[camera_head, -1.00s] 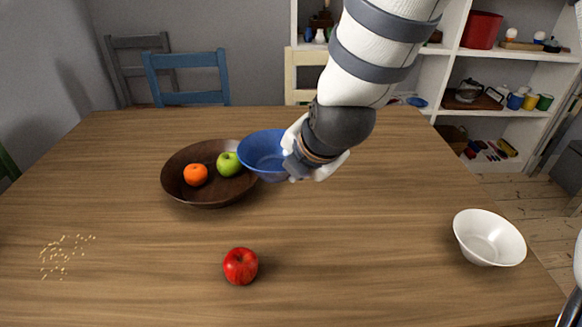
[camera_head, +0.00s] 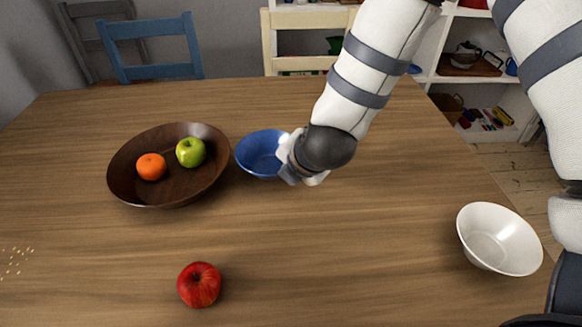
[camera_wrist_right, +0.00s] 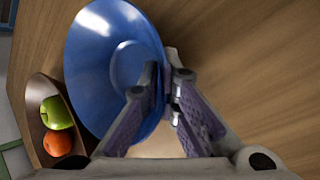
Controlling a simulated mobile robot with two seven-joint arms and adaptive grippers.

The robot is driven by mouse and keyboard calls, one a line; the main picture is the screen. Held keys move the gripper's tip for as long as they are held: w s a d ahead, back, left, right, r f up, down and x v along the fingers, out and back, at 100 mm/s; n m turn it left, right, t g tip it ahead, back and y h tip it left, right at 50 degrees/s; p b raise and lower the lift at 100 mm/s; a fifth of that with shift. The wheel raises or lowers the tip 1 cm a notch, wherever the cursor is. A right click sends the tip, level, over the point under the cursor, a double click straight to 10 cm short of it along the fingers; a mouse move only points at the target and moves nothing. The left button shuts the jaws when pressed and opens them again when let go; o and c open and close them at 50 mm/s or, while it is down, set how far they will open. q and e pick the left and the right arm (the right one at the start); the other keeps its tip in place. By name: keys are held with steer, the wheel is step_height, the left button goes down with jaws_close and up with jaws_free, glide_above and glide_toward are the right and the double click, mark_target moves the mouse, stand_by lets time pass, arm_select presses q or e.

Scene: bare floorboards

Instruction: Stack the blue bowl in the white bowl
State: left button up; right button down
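The blue bowl (camera_head: 258,154) is right of the wooden bowl at the table's middle in the head view. My right gripper (camera_head: 290,162) is at its right side, with the rim between its fingers. The right wrist view shows the fingers (camera_wrist_right: 165,78) closed on the rim of the blue bowl (camera_wrist_right: 95,60), one finger inside and one outside. The bowl looks slightly raised, but its height over the table is hard to tell. The white bowl (camera_head: 498,240) stands upright and empty near the table's right edge. My left gripper is not in view.
The wooden bowl (camera_head: 122,183) holds an orange (camera_head: 151,167) and a green apple (camera_head: 190,152). A red apple (camera_head: 199,285) lies at the front of the table. The tabletop between the blue and white bowls is clear. Chairs and shelves stand behind.

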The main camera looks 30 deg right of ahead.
steer(key=shift+r, duration=0.2)
steer(key=shift+w+f, duration=0.1)
steer(key=shift+w, duration=0.15)
steer(key=c, duration=2.1)
jaws_free()
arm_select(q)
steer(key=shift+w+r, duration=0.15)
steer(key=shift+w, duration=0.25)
